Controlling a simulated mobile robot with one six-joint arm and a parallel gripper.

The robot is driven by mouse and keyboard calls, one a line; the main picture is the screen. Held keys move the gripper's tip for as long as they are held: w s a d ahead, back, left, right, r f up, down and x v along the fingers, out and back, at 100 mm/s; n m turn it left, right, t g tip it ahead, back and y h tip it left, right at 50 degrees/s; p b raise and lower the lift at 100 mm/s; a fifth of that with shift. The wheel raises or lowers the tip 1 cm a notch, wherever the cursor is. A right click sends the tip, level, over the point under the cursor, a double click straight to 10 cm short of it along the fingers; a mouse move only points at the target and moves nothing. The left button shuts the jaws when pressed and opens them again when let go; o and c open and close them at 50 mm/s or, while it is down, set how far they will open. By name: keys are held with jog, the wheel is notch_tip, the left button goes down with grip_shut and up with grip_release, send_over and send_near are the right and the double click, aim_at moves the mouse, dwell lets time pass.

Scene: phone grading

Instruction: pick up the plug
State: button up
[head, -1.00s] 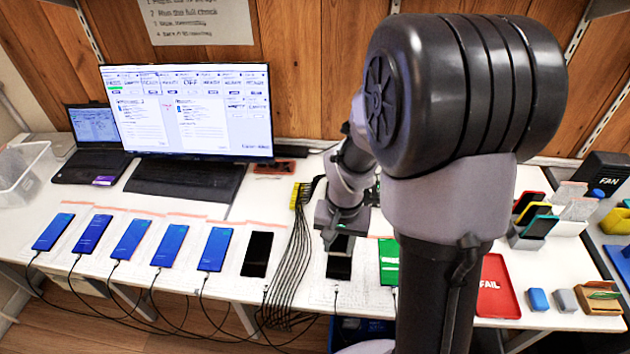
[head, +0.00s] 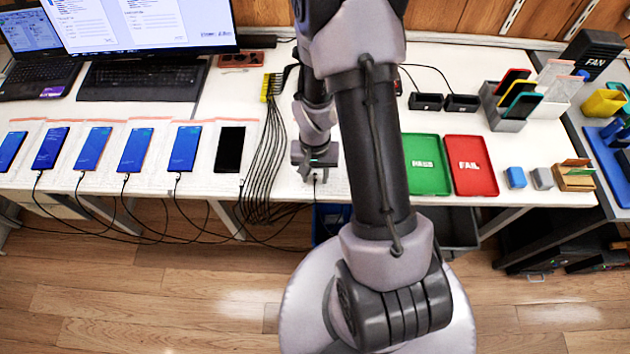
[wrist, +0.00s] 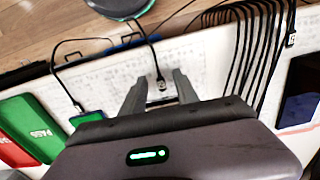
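The plug (wrist: 162,84) is a small dark connector with a pale part, on the end of a black cable. In the wrist view it lies on the white table, near and between the tips of my gripper (wrist: 157,78). The two fingers are apart, with no visible contact on the plug. A dark phone edge shows low between the fingers; my gripper's body hides the rest. In the head view my gripper (head: 315,158) is low over the table's front edge, right of the black phone (head: 230,149). Only a bit of cable shows below it there.
A bundle of black cables (head: 270,150) lies left of my gripper. Several blue-screened phones (head: 185,149) lie further left with cables attached. Green (head: 426,165) and red (head: 471,166) trays are at right. Another cable plug (wrist: 76,106) lies near a green-screened device (wrist: 87,118).

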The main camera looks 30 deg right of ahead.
jog(key=shift+f, duration=0.1)
jog(key=shift+f, duration=0.25)
dwell(0.4)
grip_shut()
